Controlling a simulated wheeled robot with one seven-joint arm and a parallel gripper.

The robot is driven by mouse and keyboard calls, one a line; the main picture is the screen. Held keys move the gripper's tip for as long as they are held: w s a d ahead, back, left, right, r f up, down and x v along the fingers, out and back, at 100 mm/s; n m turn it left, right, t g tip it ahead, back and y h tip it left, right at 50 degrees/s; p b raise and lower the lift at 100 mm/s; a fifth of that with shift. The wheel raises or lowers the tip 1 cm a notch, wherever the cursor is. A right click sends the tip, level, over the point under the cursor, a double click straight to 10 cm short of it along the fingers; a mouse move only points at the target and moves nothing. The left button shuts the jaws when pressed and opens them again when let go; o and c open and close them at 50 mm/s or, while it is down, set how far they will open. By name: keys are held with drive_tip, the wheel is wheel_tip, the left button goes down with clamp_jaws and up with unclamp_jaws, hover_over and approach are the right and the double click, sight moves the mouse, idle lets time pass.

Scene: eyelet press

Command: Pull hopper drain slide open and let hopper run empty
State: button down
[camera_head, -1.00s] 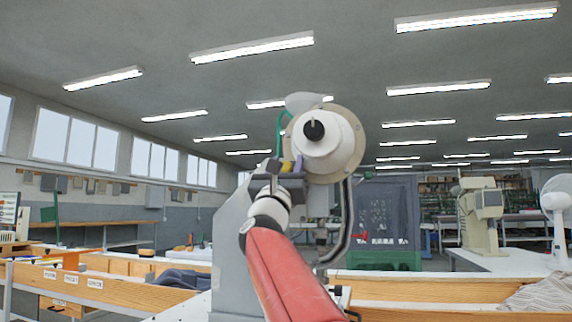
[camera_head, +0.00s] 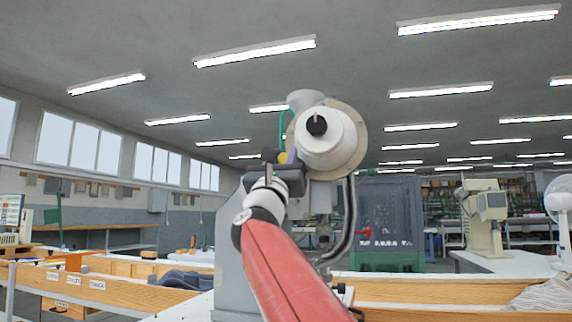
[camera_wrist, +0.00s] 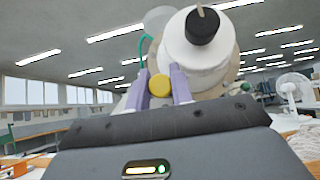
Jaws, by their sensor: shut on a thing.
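The eyelet press stands straight ahead, with a white round hopper (camera_head: 322,144) that has a black knob (camera_head: 316,126) at its centre. The hopper also fills the upper middle of the wrist view (camera_wrist: 196,52). My gripper (camera_wrist: 160,88) reaches up to the hopper's lower left side. Its two purple fingers are shut on a yellow round knob (camera_wrist: 159,86), which I take for the drain slide's handle. The slide itself is hidden behind the fingers and hopper. I cannot see whether any eyelets are falling.
A curved metal chute (camera_head: 349,225) runs down the press's right side. A green tube (camera_head: 283,122) rises at the hopper's left. A beige machine (camera_head: 484,215) and white fan (camera_head: 560,200) stand at right.

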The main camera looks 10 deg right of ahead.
drive_tip(key=c, duration=1.3)
unclamp_jaws()
drive_tip(key=shift+s+a, duration=0.1)
drive_tip(key=shift+o, duration=0.2)
drive_tip(key=b+v, duration=0.4)
drive_tip(key=v, duration=0.3)
drive_tip(key=shift+s+a+f, duration=0.15)
drive_tip(key=shift+s+f, duration=0.1)
drive_tip(key=shift+f, duration=0.05)
